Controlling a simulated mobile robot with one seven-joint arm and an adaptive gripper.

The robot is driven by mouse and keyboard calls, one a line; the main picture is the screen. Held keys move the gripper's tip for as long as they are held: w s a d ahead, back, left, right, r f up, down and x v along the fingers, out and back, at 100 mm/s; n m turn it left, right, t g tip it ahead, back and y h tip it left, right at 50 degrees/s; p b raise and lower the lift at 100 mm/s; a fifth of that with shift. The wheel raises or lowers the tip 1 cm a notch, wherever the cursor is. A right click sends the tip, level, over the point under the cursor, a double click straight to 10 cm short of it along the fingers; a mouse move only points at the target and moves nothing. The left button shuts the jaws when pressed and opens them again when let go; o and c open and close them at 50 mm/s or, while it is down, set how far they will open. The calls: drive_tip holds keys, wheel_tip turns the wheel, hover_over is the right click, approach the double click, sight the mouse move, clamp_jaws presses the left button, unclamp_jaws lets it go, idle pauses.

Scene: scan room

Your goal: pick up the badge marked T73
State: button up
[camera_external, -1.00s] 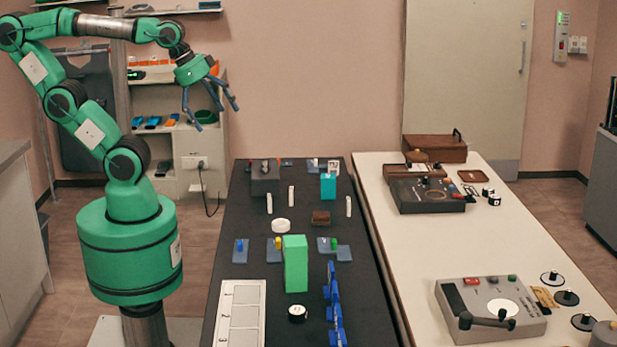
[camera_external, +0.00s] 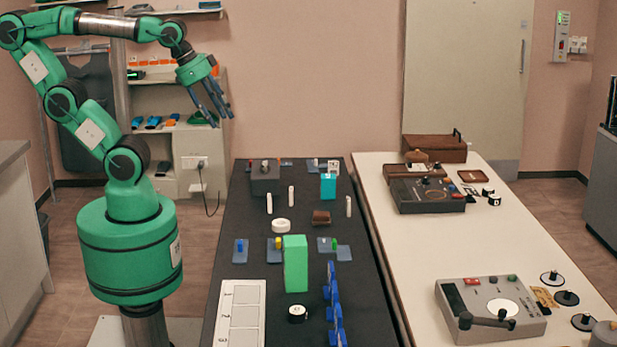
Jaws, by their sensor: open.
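No badge marked T73 can be made out; any lettering on the small items is too small to read. Blue flat pieces with coloured parts lie mid-table: one with a blue part (camera_external: 240,253) at the left, one with a yellow part (camera_external: 273,255), and one with a green part (camera_external: 343,253). I cannot tell whether any is a badge. A small white marked piece (camera_external: 333,166) stands at the back of the dark table. My gripper (camera_external: 214,115) is open and empty, raised in the air left of the table's far end, with its fingers pointing down.
A white table (camera_external: 435,250) with devices stands right.

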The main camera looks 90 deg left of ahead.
drive_tip(key=w+a+f+n+g+p, duration=0.1)
drive_tip(key=w+a+f+n+g, duration=0.1)
drive_tip(key=w+a+n, duration=0.5)
drive_tip(key=n+g+p, duration=0.3)
drive_tip(key=n+g, duration=0.1)
drive_tip(key=n, duration=0.6)
hover_over(291, 196)
drive_tip(key=a, duration=0.2)
wheel_tip(291, 196, down, 24)
drive_tip(key=shift+w+a, duration=0.1)
drive_tip(key=shift+w, duration=0.25)
drive_tip(key=shift+f, duration=0.15)
drive_tip(key=shift+f+b, duration=0.75)
drive_tip(key=shift+f, duration=3.4)
drive_tip(key=shift+f, duration=0.1)
